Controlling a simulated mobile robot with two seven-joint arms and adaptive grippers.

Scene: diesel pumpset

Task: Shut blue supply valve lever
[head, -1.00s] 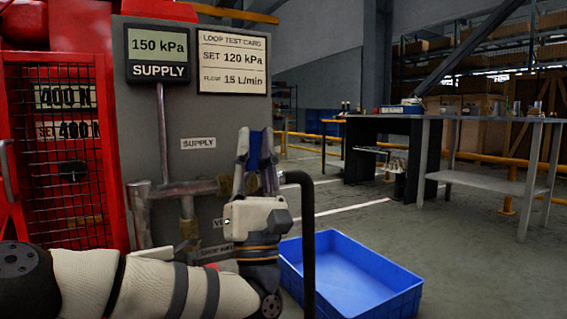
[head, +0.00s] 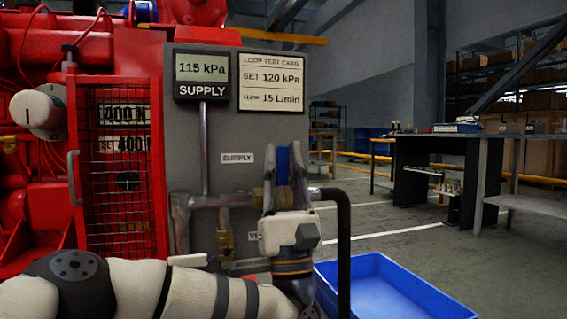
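The blue supply valve lever (head: 283,163) stands roughly upright on the brass valve of the pipe below the SUPPLY label (head: 237,157). My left gripper (head: 284,172) points up at it, with one finger on each side of the blue part. The gripper hides the lower lever and part of the valve. I cannot tell whether the fingers press on it. The supply display (head: 201,72) reads 115 kPa. The loop test card (head: 271,83) reads SET 120 kPa and flow 15 L/min. My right gripper is not in view.
A red mesh guard (head: 118,190) stands left of the grey panel (head: 280,125). A black hose (head: 344,240) bends down just right of my gripper. A blue bin (head: 395,290) sits on the floor at right. Tables and shelves stand farther back.

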